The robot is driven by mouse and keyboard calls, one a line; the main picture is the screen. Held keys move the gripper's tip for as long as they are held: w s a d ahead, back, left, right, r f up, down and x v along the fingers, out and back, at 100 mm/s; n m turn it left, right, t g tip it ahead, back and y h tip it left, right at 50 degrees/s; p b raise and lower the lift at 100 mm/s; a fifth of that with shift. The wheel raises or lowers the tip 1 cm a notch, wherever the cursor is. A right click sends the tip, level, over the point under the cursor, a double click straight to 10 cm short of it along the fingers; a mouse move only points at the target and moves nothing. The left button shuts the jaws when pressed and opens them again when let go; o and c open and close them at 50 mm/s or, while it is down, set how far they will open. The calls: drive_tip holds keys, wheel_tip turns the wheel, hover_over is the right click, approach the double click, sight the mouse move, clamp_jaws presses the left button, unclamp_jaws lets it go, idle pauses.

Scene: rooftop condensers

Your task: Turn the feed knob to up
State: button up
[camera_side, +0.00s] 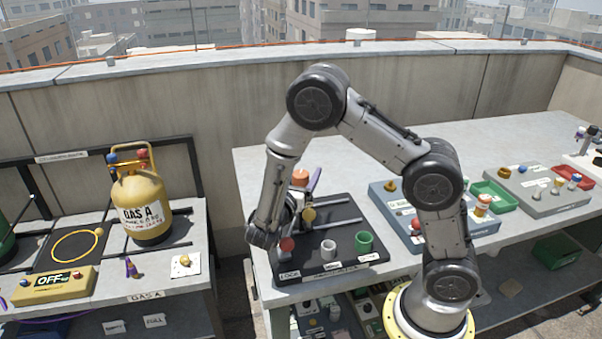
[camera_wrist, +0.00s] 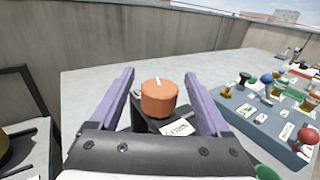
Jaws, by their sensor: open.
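An orange round knob (camera_wrist: 159,98) with a white mark on top sits on a dark block in the wrist view. The mark points to the far side, away from my wrist. A white label (camera_wrist: 178,128) in front of the block is too small to read. My gripper (camera_wrist: 160,82) is open, with one purple finger to each side of the knob and a gap on both sides.
A blue-grey panel (camera_side: 385,192) stands to the right. A yellow gas cylinder (camera_side: 143,205) stands on the left bench.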

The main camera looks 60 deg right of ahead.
clamp_jaws()
drive_tip(key=n+t+y, duration=0.1)
drive_tip(key=n+t, duration=0.2)
drive_tip(key=t, duration=0.1)
drive_tip(key=shift+n+t+y, duration=0.9)
drive_tip(key=shift+t, duration=0.6)
drive_tip(key=shift+w, duration=0.1)
unclamp_jaws()
drive_tip(key=shift+a, duration=0.15)
drive_tip(key=v, duration=1.3)
drive_tip(key=shift+s+a, duration=0.2)
drive_tip(key=shift+a, duration=0.1)
